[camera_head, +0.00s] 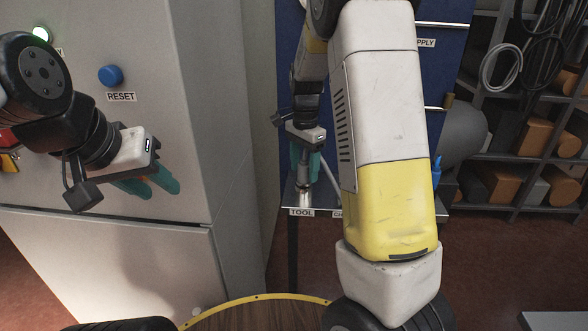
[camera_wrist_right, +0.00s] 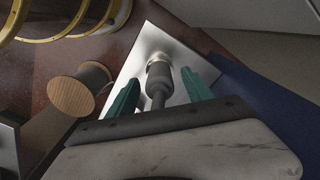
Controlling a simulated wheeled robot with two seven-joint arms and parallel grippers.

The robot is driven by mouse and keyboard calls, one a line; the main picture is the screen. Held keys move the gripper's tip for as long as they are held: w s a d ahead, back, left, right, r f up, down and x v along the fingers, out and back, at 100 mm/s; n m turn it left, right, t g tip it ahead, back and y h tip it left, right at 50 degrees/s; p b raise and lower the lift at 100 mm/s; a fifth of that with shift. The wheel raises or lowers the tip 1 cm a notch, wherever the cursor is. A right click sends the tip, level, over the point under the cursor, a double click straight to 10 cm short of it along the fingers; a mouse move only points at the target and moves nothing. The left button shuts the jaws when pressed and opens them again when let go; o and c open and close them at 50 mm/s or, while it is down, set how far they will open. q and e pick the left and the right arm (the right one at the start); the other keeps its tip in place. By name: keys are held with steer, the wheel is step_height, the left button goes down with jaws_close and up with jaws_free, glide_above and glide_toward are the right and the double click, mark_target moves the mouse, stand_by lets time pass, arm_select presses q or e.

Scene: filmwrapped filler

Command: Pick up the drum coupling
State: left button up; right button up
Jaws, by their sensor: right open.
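The drum coupling, as I take it, is a grey metal cylinder with a narrower dark shaft. It stands on the small metal shelf at the TOOL label in the head view (camera_head: 304,197). In the right wrist view the coupling (camera_wrist_right: 159,76) rises between the teal fingers. My right gripper (camera_head: 305,165) is open above the shelf, with one finger on each side of the coupling; a gap shows on both sides in the wrist view. My left gripper (camera_head: 154,186) hangs in front of the grey cabinet, apart from the coupling; its finger gap is unclear.
The metal shelf (camera_head: 325,205) projects from a blue panel. A grey cabinet (camera_head: 130,150) with a blue reset button (camera_head: 110,75) stands left. A rack (camera_head: 510,160) with orange and grey parts stands right. The wrist view shows a spool (camera_wrist_right: 75,94) below. My right arm hides part of the shelf.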

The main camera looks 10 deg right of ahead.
steer(key=shift+f, duration=0.75)
jaws_close()
steer(key=shift+r, duration=0.1)
